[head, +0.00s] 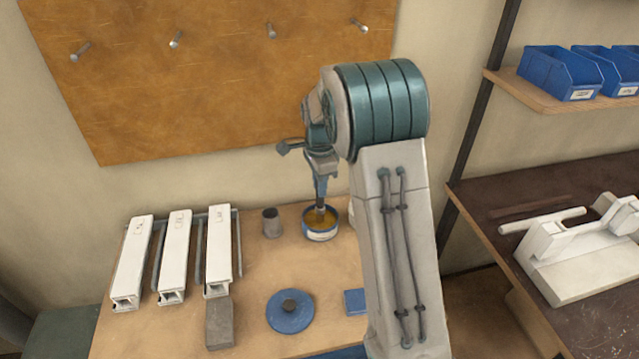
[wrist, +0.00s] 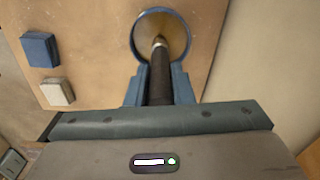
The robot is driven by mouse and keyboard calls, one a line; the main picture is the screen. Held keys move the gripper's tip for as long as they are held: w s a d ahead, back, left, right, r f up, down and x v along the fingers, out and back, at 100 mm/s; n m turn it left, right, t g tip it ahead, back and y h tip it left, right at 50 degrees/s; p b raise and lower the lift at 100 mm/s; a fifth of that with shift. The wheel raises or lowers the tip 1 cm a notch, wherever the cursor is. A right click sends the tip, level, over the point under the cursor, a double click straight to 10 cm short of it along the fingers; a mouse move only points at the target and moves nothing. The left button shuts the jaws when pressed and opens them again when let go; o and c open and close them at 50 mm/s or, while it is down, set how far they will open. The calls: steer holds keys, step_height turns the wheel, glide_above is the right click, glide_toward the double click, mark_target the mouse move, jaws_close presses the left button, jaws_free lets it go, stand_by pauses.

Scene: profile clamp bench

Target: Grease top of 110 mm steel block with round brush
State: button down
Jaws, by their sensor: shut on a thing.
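My gripper (head: 320,196) is shut on the round brush, over the grease tin in the head view. In the wrist view the brush's dark handle (wrist: 160,88) stands between the fingers of my gripper (wrist: 159,84). The brush's tip end reaches into the tin (wrist: 140,38) of yellow grease; how deep I cannot tell. The tin is round and blue-rimmed in the head view (head: 320,236). A grey block (head: 219,326), apparently the steel block, lies at the front of the bench, left of the tin and apart from my gripper. Its length is not readable.
Three white profiles (head: 174,255) lie at the bench's left. A small dark cup (head: 271,224) stands left of the tin. A white block (wrist: 57,91) shows in the wrist view.

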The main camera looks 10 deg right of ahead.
steer(key=shift+r+p, duration=2.4)
steer(key=shift+r, duration=1.1)
